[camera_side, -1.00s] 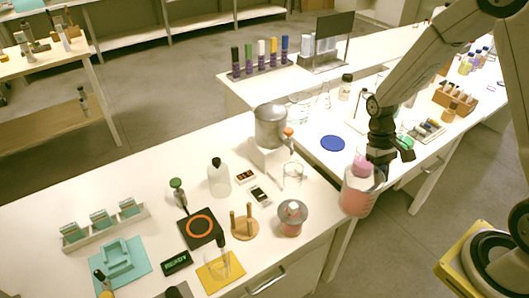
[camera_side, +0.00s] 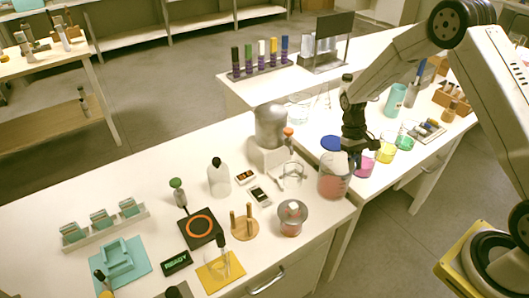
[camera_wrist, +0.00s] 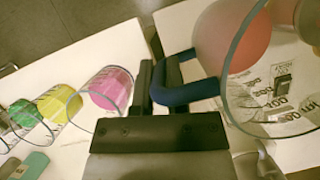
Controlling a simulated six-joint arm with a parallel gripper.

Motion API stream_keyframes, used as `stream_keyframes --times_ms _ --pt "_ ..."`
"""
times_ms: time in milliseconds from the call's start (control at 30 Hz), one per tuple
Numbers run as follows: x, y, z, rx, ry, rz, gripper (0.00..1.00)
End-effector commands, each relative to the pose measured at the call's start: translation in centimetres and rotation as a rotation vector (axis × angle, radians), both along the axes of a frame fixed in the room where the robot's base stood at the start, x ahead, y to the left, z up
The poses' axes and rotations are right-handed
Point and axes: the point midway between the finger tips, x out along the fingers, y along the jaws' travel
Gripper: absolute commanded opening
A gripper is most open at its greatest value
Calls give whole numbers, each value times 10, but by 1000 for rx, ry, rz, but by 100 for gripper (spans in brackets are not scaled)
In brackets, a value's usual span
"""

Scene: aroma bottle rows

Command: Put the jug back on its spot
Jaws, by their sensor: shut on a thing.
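The clear jug (camera_side: 332,184) holds pink-red liquid and hangs at the front edge of the gap between the two benches in the side view. In the wrist view the jug (camera_wrist: 240,95) fills the right side, with its blue handle (camera_wrist: 190,92) between my fingers. My gripper (camera_side: 352,152) is shut on this handle. In the wrist view my gripper (camera_wrist: 158,80) shows both fingers at the handle. Whether the jug touches anything below is unclear.
Beakers with pink (camera_side: 364,166), yellow (camera_side: 386,153) and green (camera_side: 405,141) liquid stand right of my gripper. A teal cup (camera_side: 395,99) is behind them. A grey tank (camera_side: 270,126) and a lidded jar (camera_side: 291,218) stand left of the jug.

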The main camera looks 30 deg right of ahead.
Motion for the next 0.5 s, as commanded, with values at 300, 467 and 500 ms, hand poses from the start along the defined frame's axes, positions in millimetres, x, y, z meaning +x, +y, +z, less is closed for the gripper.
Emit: stream_keyframes --times_ms 300,467,500 --pt "26 -4 -34 0 1 0 0" --pt "35 -6 -45 0 1 0 0" --pt "37 -6 -46 1 1 1 0"
